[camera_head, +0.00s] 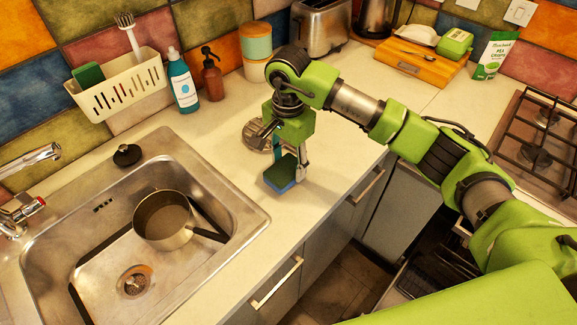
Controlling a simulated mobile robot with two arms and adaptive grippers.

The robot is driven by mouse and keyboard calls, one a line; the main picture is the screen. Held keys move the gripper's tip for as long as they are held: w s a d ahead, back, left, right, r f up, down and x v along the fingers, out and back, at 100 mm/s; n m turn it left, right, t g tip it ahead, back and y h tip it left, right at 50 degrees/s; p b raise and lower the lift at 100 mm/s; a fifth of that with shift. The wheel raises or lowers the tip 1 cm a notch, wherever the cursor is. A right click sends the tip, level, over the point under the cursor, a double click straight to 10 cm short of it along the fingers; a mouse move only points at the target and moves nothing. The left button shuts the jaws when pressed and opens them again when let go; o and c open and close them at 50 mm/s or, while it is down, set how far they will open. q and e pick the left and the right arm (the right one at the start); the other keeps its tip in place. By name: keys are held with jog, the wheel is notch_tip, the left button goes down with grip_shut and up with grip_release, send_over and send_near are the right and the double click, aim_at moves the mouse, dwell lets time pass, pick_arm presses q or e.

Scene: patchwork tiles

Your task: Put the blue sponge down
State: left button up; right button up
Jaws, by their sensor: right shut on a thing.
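The blue sponge (280,175) is at the counter's front part, to the right of the sink. It is a small block with a blue face. My right gripper (286,158) points down from above and is shut on the sponge. One finger shows at the sponge's right side; the other is partly hidden. The sponge is low, at or just above the pale counter (335,155); I cannot tell whether it touches. My left gripper is not in view.
A round metal piece (256,136) lies just behind the sponge. The sink (90,210) holds a pot (163,218). Bottles (183,82), canisters (256,42) and a toaster (322,25) stand along the wall. The counter's front edge is close to the sponge.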

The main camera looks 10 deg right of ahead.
aim_at(288, 166)
notch_tip(288, 166, down, 2)
jog(key=shift+f+p, duration=0.1)
jog(key=shift+p, duration=0.45)
jog(key=shift+f, duration=0.25)
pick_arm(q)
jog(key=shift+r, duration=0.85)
pick_arm(e)
jog(key=shift+f+b, duration=0.2)
jog(key=shift+b, duration=0.1)
jog(key=o, duration=1)
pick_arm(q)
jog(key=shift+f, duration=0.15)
pick_arm(e)
jog(key=shift+r, duration=0.1)
